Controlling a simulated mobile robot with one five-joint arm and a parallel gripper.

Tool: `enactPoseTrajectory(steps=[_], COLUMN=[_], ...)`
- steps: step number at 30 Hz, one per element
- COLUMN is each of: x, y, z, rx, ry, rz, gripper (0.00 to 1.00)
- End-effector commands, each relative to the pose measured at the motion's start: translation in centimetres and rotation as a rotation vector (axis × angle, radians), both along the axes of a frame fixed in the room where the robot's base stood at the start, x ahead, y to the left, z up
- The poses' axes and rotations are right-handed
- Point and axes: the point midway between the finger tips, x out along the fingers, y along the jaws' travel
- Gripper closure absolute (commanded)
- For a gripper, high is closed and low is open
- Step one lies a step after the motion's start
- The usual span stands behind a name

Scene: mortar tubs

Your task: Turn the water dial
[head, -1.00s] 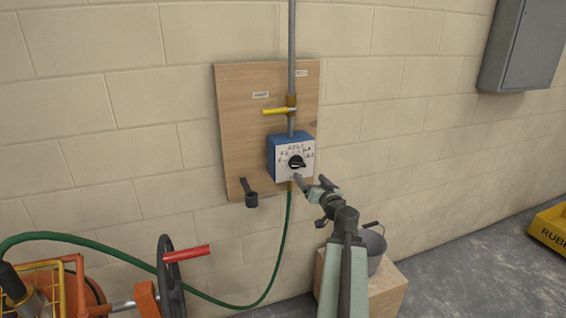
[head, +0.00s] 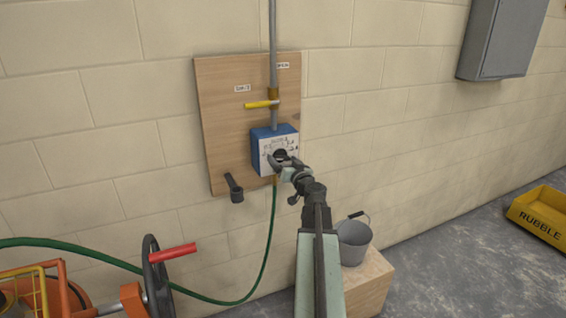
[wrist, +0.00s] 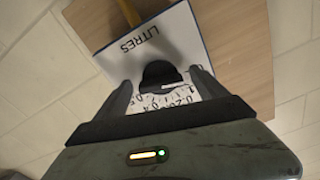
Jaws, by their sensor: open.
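The water dial is a black knob on the white, numbered face of a blue box (head: 262,138) fixed to a wooden board. In the wrist view the knob (wrist: 160,75) sits between the two fingers of my gripper (wrist: 160,92), and the face (wrist: 150,45) reads "LITRES". My gripper is open, with a finger on either side of the knob; I cannot tell whether they touch it. In the head view my gripper (head: 283,163) is in front of the dial and partly covers the knob and numbers.
A yellow-handled valve (head: 262,104) is on the pipe above the box. A green hose (head: 268,235) hangs below. A black holder (head: 234,188) is on the board (head: 222,120). A grey bucket (head: 352,240) stands on a wooden block at right. An orange machine with a wheel (head: 155,275) is at lower left.

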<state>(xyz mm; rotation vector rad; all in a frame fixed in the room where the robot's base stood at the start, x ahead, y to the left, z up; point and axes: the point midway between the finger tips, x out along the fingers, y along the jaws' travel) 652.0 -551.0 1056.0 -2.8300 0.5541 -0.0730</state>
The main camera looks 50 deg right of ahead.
Motion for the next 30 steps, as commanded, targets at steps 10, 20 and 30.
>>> enactPoseTrajectory(steps=[10, 20, 30], x=[0.02, 0.22, 0.29], y=[0.40, 0.36, 0.45], z=[0.00, 0.01, 0.10], rx=[0.000, 0.074, 0.330], ry=[0.000, -0.030, -0.134], rz=[0.002, 0.006, 0.006], gripper=[0.81, 0.80, 0.80])
